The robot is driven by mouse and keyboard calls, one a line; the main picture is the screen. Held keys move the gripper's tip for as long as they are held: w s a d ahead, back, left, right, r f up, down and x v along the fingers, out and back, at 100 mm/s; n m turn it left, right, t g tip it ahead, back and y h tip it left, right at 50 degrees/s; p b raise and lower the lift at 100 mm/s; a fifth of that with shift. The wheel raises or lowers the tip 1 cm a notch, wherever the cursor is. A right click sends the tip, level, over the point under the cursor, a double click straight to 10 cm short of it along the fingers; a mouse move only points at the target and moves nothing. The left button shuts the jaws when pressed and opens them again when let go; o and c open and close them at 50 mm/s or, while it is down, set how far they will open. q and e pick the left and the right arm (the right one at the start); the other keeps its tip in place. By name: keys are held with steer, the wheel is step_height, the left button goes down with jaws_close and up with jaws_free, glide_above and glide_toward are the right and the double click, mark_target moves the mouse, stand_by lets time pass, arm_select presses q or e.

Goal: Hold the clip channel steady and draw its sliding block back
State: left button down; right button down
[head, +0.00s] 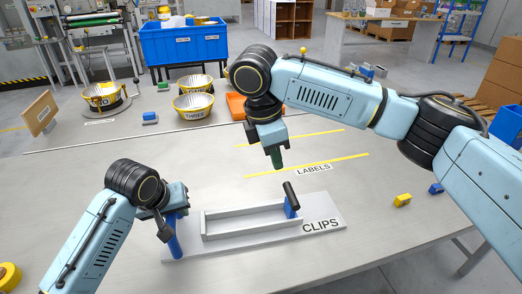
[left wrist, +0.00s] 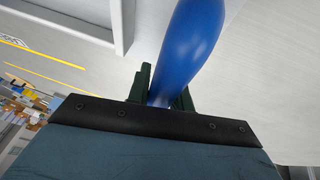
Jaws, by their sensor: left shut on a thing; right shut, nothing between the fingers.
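The clip channel (head: 250,232) is a long pale grey open trough on a flat base marked "CLIPS", in the middle of the table. A blue upright handle (head: 174,240) stands at its left end. My left gripper (head: 172,216) is shut on this handle; the left wrist view shows the blue handle (left wrist: 188,50) between the dark fingers. The sliding block (head: 290,206) is blue with a black tilted grip (head: 291,194), at the channel's right end. My right gripper (head: 276,158) is shut and empty, pointing down above and behind the block, apart from it.
A yellow block (head: 402,200) and a blue block (head: 436,188) lie on the table at the right. Yellow bowls (head: 193,106), an orange tray (head: 237,105) and a blue crate (head: 185,42) are at the back.

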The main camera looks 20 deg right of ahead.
arm_select(q)
steer(key=shift+s+f, duration=0.1)
steer(key=shift+f, duration=0.05)
steer(key=c, duration=1.6)
jaws_free()
steer(key=shift+d, duration=0.1)
steer(key=shift+c, duration=0.2)
steer(key=o, duration=0.5)
